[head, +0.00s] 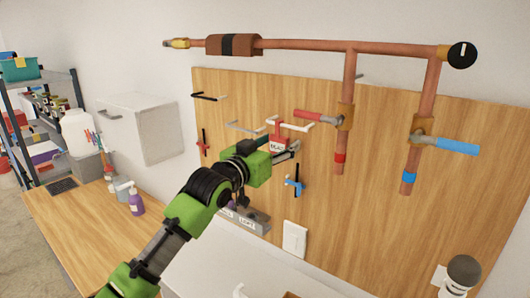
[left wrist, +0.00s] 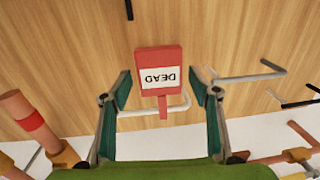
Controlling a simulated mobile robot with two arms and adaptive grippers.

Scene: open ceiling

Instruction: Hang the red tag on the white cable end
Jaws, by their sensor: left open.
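The red tag (head: 279,144), with a white label reading DEAD, is in front of the wooden board. It also shows in the left wrist view (left wrist: 144,57), upside down there. The white cable end (head: 300,125) is a bent white bar; in the left wrist view this bar (left wrist: 135,112) crosses at the tag's narrow tab. The tab overlaps the bar; I cannot tell whether it is hooked on. My left gripper (left wrist: 162,87) is open, its green-padded fingers on either side of the tag with gaps. In the head view my left gripper (head: 281,147) partly hides the tag. My right gripper is not seen.
Copper pipes with a red-handled valve (head: 316,116) and a blue-handled valve (head: 457,146) stand at right. A blue tag-like piece (head: 293,183) and grey tray (head: 248,220) are below.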

